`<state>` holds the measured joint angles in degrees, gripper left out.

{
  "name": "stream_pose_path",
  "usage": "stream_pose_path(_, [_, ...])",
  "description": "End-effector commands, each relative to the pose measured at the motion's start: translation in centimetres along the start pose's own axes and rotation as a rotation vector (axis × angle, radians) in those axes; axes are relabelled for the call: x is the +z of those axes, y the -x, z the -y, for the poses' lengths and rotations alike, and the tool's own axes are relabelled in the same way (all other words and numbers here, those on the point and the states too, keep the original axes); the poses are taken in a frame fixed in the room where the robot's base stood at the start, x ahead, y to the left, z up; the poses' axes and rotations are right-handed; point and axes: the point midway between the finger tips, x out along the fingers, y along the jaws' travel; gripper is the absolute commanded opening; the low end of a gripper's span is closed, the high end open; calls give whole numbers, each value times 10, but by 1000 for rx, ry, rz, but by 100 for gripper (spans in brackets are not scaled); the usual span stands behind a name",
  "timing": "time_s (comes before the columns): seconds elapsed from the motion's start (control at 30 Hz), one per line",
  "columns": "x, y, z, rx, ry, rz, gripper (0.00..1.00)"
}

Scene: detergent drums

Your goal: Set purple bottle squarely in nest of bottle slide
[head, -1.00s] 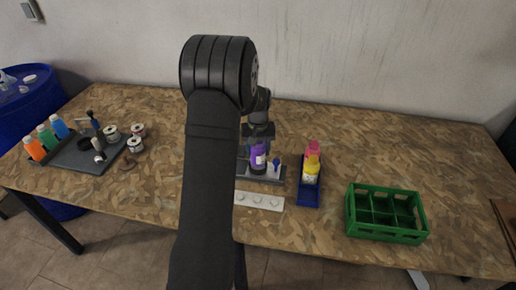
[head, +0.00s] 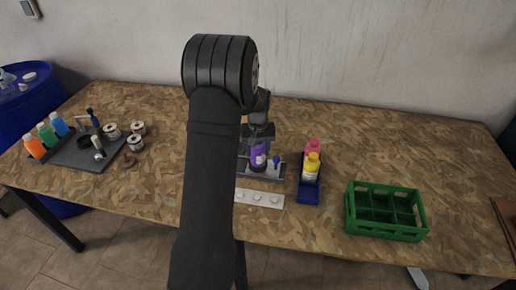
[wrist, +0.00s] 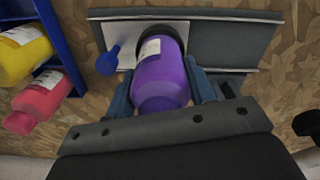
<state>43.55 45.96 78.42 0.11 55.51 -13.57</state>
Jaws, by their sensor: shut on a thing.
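The purple bottle (head: 258,157) is upright at the bottle slide (head: 272,178), a grey plate in the middle of the table. My gripper (wrist: 162,88) is shut on the purple bottle, with a blue-grey finger on each side, as the wrist view shows. In that view the bottle (wrist: 164,78) has its far end in front of a dark round part of the slide (wrist: 220,45). A blue knob (wrist: 108,61) is just left of the bottle. The bottle hides the nest, so I cannot tell whether it is fully seated.
A blue rack (head: 308,192) with a yellow bottle (head: 312,168) and a pink bottle (head: 313,147) stands right of the slide. A white strip (head: 258,198) lies in front. A green crate (head: 387,232) is further right. A grey tray (head: 82,158) and several cans are left.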

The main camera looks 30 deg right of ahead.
Motion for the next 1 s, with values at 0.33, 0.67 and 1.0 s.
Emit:
stream_pose_path(0.33, [0, -13, 0, 0, 0, 1, 21])
stream_pose_path(0.67, [0, -16, 0, 0, 0, 0, 21])
stream_pose_path(1.0, [0, -16, 0, 0, 0, 0, 75])
